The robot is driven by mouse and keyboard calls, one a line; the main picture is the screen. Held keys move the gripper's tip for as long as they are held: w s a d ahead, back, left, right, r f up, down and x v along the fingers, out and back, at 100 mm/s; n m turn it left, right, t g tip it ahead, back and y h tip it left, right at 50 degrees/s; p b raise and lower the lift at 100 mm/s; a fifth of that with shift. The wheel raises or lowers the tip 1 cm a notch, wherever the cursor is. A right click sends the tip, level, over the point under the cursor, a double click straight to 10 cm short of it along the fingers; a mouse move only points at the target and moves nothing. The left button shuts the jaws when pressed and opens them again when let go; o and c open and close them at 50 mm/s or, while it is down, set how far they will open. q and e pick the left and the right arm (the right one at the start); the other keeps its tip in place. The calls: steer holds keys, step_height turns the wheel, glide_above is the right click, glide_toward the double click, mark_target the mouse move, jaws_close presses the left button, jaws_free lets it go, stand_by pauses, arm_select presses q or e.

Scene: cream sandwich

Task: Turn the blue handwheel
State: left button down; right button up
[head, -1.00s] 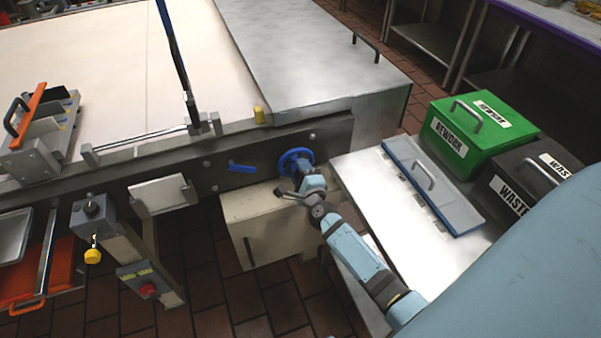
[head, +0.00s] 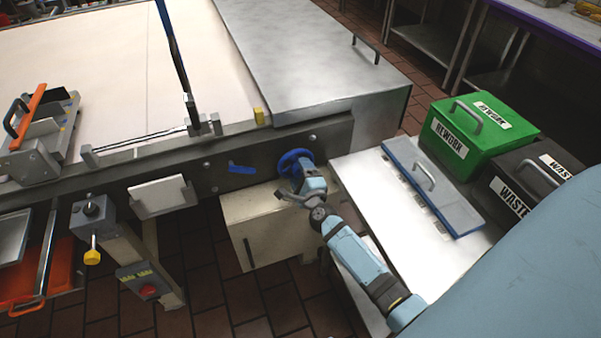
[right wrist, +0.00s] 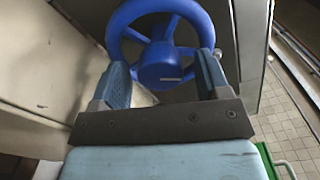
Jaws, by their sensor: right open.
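The blue handwheel (head: 291,158) is mounted on the dark side rail of the conveyor in the head view, partly hidden by my right gripper. In the right wrist view the handwheel (right wrist: 162,65) shows its rim, spokes and round hub at the top middle. My right gripper (head: 303,176) is at the wheel from the front. In the right wrist view its two blue fingers (right wrist: 161,78) are apart, one on each side of the hub, with their tips near the lower rim. I cannot tell whether they touch it. My left gripper is not in view.
A small blue lever (head: 242,169) sits on the rail left of the wheel. A steel table with a hinged lid (head: 432,185) stands to the right, beside a green REWORK bin (head: 490,143) and a dark WASTE bin (head: 503,184). A cream box (head: 255,222) is below the wheel.

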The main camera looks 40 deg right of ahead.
arm_select(q)
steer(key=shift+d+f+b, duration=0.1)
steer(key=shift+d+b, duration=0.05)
steer(key=shift+b, duration=0.15)
arm_select(e)
steer(key=v, duration=1.3)
steer(key=shift+s, duration=0.25)
